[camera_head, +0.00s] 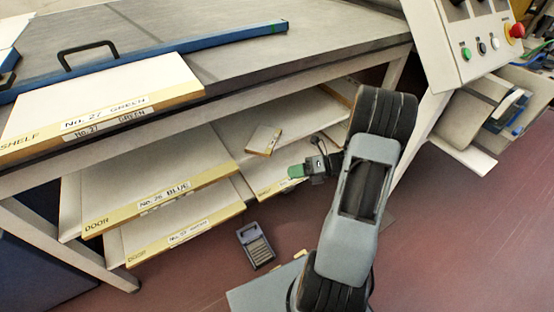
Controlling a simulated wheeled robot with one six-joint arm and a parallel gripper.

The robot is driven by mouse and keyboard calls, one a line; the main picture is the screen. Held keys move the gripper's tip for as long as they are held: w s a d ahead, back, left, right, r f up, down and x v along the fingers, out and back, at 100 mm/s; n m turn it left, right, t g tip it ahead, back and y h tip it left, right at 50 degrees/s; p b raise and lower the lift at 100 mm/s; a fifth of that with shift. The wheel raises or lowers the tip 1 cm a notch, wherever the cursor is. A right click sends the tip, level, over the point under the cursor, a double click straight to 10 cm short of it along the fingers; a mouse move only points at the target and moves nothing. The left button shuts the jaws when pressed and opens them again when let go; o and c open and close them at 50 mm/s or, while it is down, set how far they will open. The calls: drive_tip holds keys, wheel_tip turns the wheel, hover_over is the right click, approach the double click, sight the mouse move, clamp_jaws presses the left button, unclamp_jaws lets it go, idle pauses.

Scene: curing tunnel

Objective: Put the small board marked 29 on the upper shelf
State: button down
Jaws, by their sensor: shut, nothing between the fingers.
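A small cream board (263,141) with a yellowish front edge and a small label lies flat under the bench, in the right-hand part. Its label is too small to read, so I cannot confirm 29. My gripper (293,171), with green fingertips, is shut and empty. It appears in front of and below the small board in the picture, apart from it. The upper shelf (303,120) under the bench top shows a pale surface around and behind the small board; I cannot tell which level bears it.
Door boards marked No. 26 BLUE (150,180) and another (185,232) lie under the bench at left. Board No. 27 GREEN (110,92) and a blue bar (190,50) lie on top. A grey device (256,246) is below. A control panel (470,40) stands right.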

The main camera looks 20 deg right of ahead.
sight(272, 151)
drive_tip(key=d+f+m+t, duration=0.3)
drive_tip(key=d+m+t, duration=0.2)
drive_tip(key=d+m, duration=0.15)
drive_tip(key=w+a+m+t+b, duration=0.1)
drive_tip(key=w+a+b, duration=0.4)
drive_tip(key=w, duration=0.6)
drive_tip(key=a+f+m, duration=0.1)
drive_tip(key=a, duration=0.1)
drive_tip(key=shift+a, duration=0.35)
drive_tip(key=shift+r, duration=0.1)
drive_tip(key=w+p, duration=0.2)
drive_tip(key=w, duration=0.1)
drive_tip(key=shift+w+a+r, duration=0.1)
drive_tip(key=shift+a, duration=0.05)
drive_tip(key=shift+w, duration=0.35)
